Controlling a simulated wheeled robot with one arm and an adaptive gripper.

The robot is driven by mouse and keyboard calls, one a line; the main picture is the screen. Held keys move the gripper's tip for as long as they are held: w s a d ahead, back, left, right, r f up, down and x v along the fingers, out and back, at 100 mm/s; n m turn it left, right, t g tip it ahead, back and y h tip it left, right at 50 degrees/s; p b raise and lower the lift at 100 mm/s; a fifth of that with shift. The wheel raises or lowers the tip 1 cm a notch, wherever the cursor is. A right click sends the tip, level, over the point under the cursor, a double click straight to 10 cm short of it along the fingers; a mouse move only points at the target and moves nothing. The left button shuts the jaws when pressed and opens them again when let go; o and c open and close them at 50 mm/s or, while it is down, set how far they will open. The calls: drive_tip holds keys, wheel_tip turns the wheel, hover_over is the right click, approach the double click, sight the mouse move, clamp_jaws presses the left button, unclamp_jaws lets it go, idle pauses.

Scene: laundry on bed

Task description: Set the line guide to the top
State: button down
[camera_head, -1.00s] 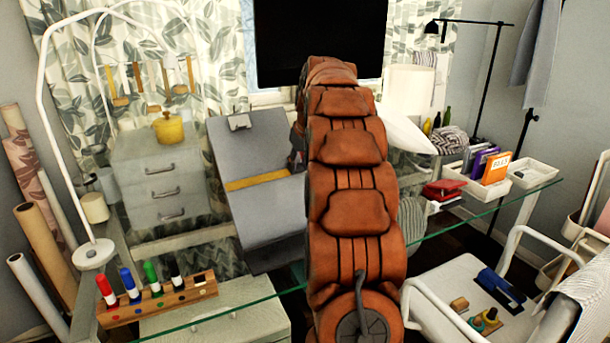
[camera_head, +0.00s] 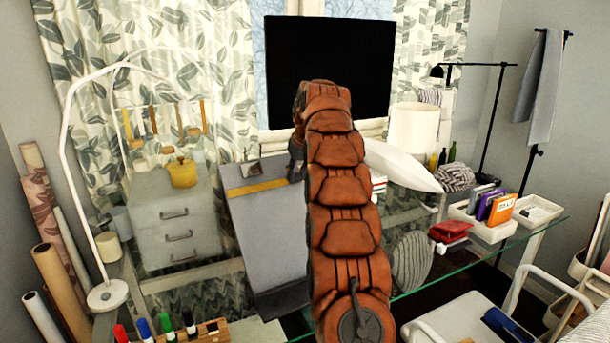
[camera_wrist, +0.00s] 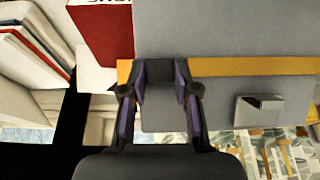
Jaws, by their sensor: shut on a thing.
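The line guide (camera_head: 257,185) is a yellow bar across the grey board (camera_head: 270,235) of a tilted copy holder. It lies close to the metal clip (camera_head: 250,168) at the board's top edge. In the wrist view the line guide (camera_wrist: 255,66) runs sideways, with the clip (camera_wrist: 258,110) a short way from it. My gripper (camera_wrist: 161,72) is shut on the line guide near one end; its fingertips hide that part of the bar. In the head view my arm hides part of the gripper and the bar's right end.
A white pillow-like object (camera_head: 400,165) and a lamp (camera_head: 412,128) stand right of my arm. A marker rack (camera_head: 210,330) is in front. A red book (camera_wrist: 103,35) lies close by my gripper.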

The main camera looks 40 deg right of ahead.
sight(296, 174)
drive_tip(key=shift+w+r, duration=0.1)
drive_tip(key=shift+r, duration=0.1)
drive_tip(key=c, duration=0.8)
unclamp_jaws()
drive_tip(key=shift+c, duration=0.2)
drive_tip(key=v, duration=0.5)
drive_tip(key=shift+s, duration=0.5)
